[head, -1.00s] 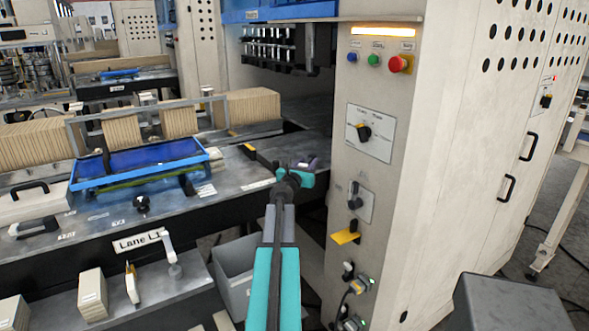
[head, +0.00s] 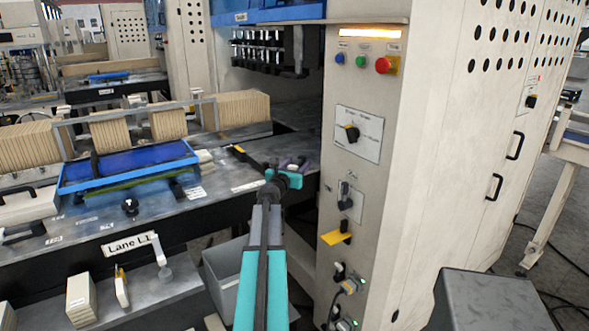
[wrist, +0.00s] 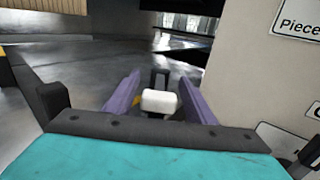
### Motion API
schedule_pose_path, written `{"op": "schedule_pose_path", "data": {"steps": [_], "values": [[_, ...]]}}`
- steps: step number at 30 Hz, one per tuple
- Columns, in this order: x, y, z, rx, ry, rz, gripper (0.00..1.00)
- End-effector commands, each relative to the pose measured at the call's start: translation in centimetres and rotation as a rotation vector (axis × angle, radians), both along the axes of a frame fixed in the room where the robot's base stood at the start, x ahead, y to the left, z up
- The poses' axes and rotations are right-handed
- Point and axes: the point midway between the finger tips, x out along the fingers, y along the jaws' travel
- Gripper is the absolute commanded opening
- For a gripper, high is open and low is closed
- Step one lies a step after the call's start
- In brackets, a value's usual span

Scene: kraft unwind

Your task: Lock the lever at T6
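My gripper (head: 293,164) reaches over the right end of the metal lane table (head: 150,228), close to the cream machine cabinet. In the wrist view its two purple fingers (wrist: 160,88) are apart, with a white block (wrist: 160,101) and a dark upright bracket (wrist: 160,77) between them. Gaps show beside the block; I cannot tell whether either finger touches it. A black lever with a yellow end (head: 238,150) lies on the table left of my gripper. No T6 label is legible, so I cannot tell which part is the T6 lever.
A blue tray (head: 128,168) and cardboard stacks (head: 237,108) are on the left. A grey bin (head: 224,277) stands below.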

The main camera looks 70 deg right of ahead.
Motion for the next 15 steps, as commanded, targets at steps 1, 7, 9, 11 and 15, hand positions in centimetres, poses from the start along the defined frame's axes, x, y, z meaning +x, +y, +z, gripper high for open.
{"op": "schedule_pose_path", "data": {"steps": [1,7,9,11,15], "values": [[0.0,0.0,0.0,0.0,0.0,0.0,0.5],[0.0,0.3,-0.1,0.0,0.0,0.0,0.5],[0.0,0.5,-0.1,0.0,0.0,0.0,0.5],[0.1,0.9,-0.1,0.0,0.0,0.0,0.5],[0.1,1.9,-0.1,0.0,0.0,0.0,0.5]]}}
